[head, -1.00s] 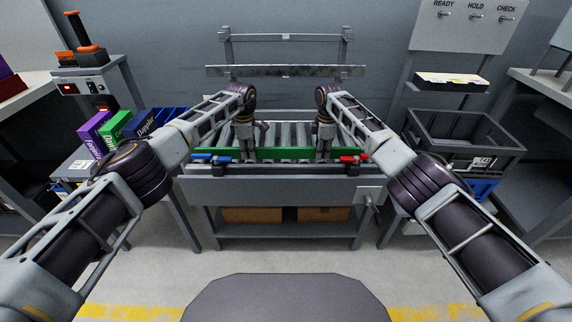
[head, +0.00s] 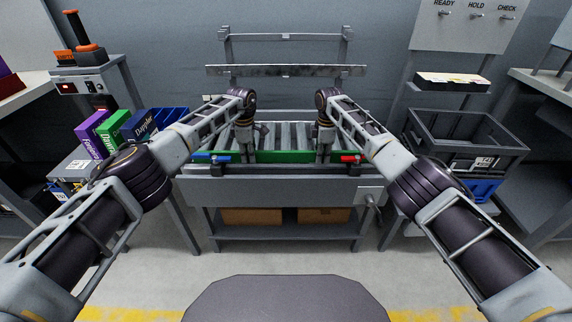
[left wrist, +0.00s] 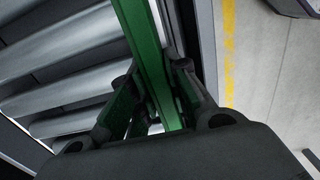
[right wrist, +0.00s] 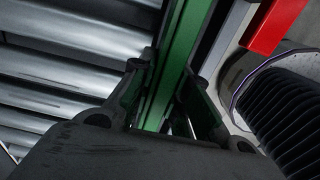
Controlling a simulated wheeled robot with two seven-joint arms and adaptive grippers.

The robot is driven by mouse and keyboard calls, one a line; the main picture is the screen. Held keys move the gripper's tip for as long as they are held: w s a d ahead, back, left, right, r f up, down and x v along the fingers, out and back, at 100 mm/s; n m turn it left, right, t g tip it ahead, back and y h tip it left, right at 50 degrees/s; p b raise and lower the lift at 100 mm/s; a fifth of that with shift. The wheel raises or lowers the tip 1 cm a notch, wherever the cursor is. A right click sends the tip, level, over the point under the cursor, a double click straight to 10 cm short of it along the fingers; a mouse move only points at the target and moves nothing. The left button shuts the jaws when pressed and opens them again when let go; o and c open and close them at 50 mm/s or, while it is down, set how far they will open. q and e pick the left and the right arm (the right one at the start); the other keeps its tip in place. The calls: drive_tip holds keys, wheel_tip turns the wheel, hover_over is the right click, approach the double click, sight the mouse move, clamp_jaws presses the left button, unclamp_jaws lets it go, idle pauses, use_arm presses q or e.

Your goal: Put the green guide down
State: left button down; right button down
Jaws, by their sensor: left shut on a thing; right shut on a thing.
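The green guide (head: 285,156) is a long straight bar lying lengthwise along the front edge of the roller conveyor (head: 283,133), between a blue clamp handle (head: 221,158) and a red clamp handle (head: 348,158). My left gripper (head: 243,155) is shut on the guide near its left part; the left wrist view shows the guide (left wrist: 146,50) between the fingers. My right gripper (head: 324,155) is shut on its right part; the right wrist view shows the guide (right wrist: 184,45) between the fingers. I cannot tell whether the guide rests on the conveyor's edge or hangs just above it.
A metal bar (head: 286,71) lies across a rack behind the conveyor. Purple and green boxes (head: 118,124) and a blue bin stand at left. A dark crate (head: 466,142) stands at right. Cardboard boxes (head: 252,215) sit on the shelf below.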

use_arm(q)
drive_tip(key=shift+a+f, duration=0.1)
drive_tip(key=shift+f, duration=0.2)
use_arm(e)
drive_tip(key=shift+f, duration=0.3)
use_arm(q)
drive_tip(key=c, duration=1.4)
unclamp_jaws()
use_arm(e)
drive_tip(key=c, duration=1.4)
unclamp_jaws()
use_arm(q)
drive_tip(key=shift+o, duration=0.2)
drive_tip(key=shift+r, duration=0.1)
use_arm(e)
drive_tip(key=shift+o, duration=0.2)
use_arm(q)
drive_tip(key=shift+r, duration=5.9)
use_arm(e)
drive_tip(key=shift+r, duration=0.1)
drive_tip(key=shift+r, duration=5.95)
use_arm(q)
drive_tip(key=shift+s, duration=0.1)
use_arm(e)
drive_tip(key=shift+s+f, duration=0.1)
